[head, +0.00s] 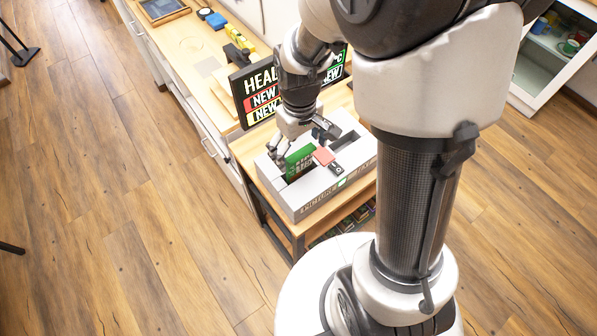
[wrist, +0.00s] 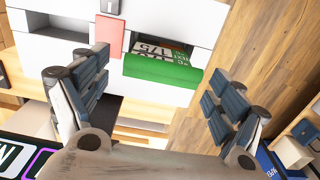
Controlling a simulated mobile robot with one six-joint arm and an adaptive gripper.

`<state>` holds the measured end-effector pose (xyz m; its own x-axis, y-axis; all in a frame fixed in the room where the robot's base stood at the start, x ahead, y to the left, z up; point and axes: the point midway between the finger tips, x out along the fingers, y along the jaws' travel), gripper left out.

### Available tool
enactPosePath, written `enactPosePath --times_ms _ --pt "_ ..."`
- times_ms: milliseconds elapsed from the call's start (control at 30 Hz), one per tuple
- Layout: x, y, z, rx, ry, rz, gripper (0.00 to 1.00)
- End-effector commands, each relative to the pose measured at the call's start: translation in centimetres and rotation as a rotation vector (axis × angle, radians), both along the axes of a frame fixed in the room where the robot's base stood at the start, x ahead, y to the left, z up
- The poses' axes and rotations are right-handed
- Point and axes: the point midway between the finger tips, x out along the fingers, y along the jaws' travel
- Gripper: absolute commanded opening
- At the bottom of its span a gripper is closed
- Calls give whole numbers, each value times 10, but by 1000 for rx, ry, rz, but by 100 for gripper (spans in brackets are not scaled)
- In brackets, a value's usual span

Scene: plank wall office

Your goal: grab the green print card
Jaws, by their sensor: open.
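The green print card (head: 300,157) stands upright in a slot of a light grey block-like holder (head: 299,206), its upper part showing above the slot. In the wrist view the card's green edge (wrist: 160,69) lies between my two fingers, with a dark printed face with white characters behind it. My gripper (head: 299,143) is open, with its fingers spread to either side of the card. In the wrist view my gripper (wrist: 157,64) holds nothing, and I see no finger touching the card.
A black sign (head: 257,92) with lettering stands behind the holder. The wooden bench (head: 212,101) runs to the back left, and open wooden floor (head: 110,190) lies left.

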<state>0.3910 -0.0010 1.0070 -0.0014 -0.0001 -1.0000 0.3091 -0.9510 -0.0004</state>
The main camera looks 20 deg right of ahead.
Motion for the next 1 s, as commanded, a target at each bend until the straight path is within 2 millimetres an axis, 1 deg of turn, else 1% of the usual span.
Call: enactPosePath --times_ms 167,300,400,500,667,1000 --pt "-1 0 -13 0 0 0 88" --pt "-3 1 -35 0 1 0 88" --pt "-2 1 -49 0 1 0 88" --pt "-2 1 -54 0 0 0 88" --pt "-2 1 -52 0 -1 0 88" --pt "-2 1 -52 0 -1 0 66"
